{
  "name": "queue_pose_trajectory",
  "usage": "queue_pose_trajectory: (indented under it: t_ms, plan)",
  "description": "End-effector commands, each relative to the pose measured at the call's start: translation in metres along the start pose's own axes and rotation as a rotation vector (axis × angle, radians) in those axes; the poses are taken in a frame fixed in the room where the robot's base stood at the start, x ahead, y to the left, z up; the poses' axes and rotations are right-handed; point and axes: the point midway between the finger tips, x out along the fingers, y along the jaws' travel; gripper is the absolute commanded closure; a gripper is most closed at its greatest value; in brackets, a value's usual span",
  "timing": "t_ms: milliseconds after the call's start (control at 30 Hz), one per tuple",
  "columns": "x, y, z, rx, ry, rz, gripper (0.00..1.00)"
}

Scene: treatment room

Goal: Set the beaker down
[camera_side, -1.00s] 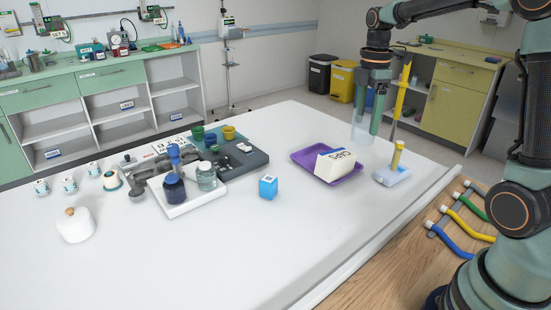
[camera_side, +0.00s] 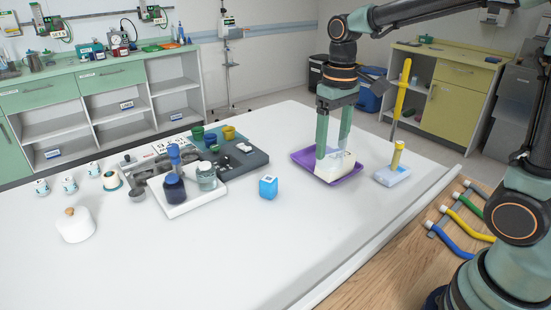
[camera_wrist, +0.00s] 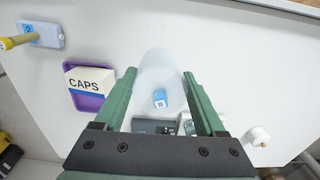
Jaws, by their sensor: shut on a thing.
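The beaker (camera_wrist: 158,64) is clear and translucent, between the two fingers in the wrist view. My gripper (camera_side: 333,154) is shut on it, and it also shows in the wrist view (camera_wrist: 160,76). In the side view, the glass is faint between the fingertips, in front of the white CAPS box (camera_side: 329,174) on the purple tray (camera_side: 350,178). In the wrist view, the CAPS box (camera_wrist: 88,80) lies left of the gripper, and the blue cube (camera_wrist: 160,98) shows through or just below the glass. The beaker's height above the table is unclear.
A white tray with bottles (camera_side: 190,205) and a dark grey tray (camera_side: 245,165) stand at left. A white pot (camera_side: 75,228) is farther left. A white-blue block with a yellow handle (camera_side: 393,176) stands right. The front of the white table (camera_side: 200,265) is clear.

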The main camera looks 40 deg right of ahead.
Motion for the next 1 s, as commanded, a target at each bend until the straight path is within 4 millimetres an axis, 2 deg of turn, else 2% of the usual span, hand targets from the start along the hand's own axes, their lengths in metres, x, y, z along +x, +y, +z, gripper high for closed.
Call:
queue_pose_trajectory:
  t_ms: [300, 467, 667, 1000]
  plan:
    - [0.036, -0.001, 0.03, 0.007, -0.001, 0.0, 0.9]
    - [0.039, 0.006, 0.03, -0.045, -0.001, 0.0, 0.9]
    - [0.03, 0.031, 0.017, -0.263, -0.006, -0.001, 0.9]
    - [0.013, 0.091, -0.002, -0.742, -0.016, -0.008, 0.9]
